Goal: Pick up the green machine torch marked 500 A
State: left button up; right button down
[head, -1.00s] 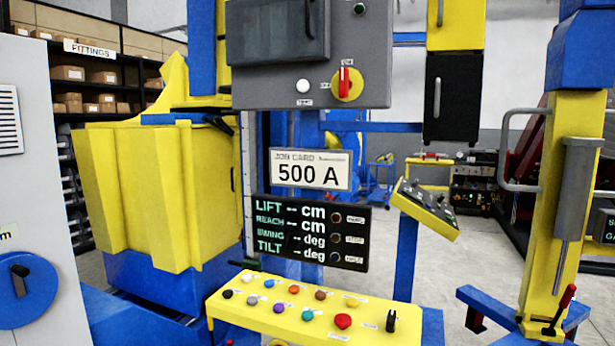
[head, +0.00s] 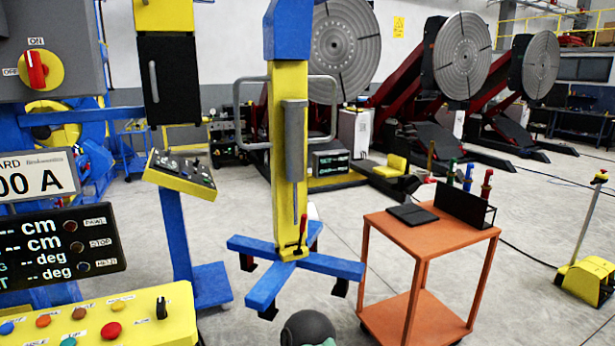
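Several small upright torches stand at a black rack (head: 463,208) on an orange cart (head: 432,236) at the right of the head view. One torch looks green (head: 468,177). Beside it are a blue torch (head: 451,171) and a red-brown torch (head: 487,184), with an orange-brown torch (head: 431,157) further left. Their lower parts are partly hidden by the rack, and any amp markings are too small to read. Neither of my grippers can be made out in the view.
A yellow column (head: 287,160) on blue feet stands left of the cart. A yellow button panel (head: 110,320) and a cut-off job card (head: 38,183) are at left. A dark rounded shape (head: 308,328) I cannot identify is at the bottom edge. A yellow unit (head: 587,280) stands right.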

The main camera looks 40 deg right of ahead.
aim_at(451, 174)
jog(key=l, duration=0.9)
jog(key=l+z, duration=0.15)
jog(key=l, duration=1.65)
jog(key=l+z, duration=0.1)
jog(key=l, duration=0.8)
jog(key=i+l, duration=0.1)
jog(key=l, duration=0.75)
jog(key=l+z, duration=0.15)
jog(key=l, duration=0.75)
jog(key=i+l, duration=0.1)
jog(key=l, duration=0.3)
jog(key=i+l, duration=0.15)
jog(key=l, duration=0.2)
jog(key=i+l, duration=0.1)
jog(key=l, duration=0.3)
jog(key=i+l+z, duration=0.1)
jog(key=l, duration=0.25)
jog(key=i+l, duration=0.15)
jog(key=l, duration=0.25)
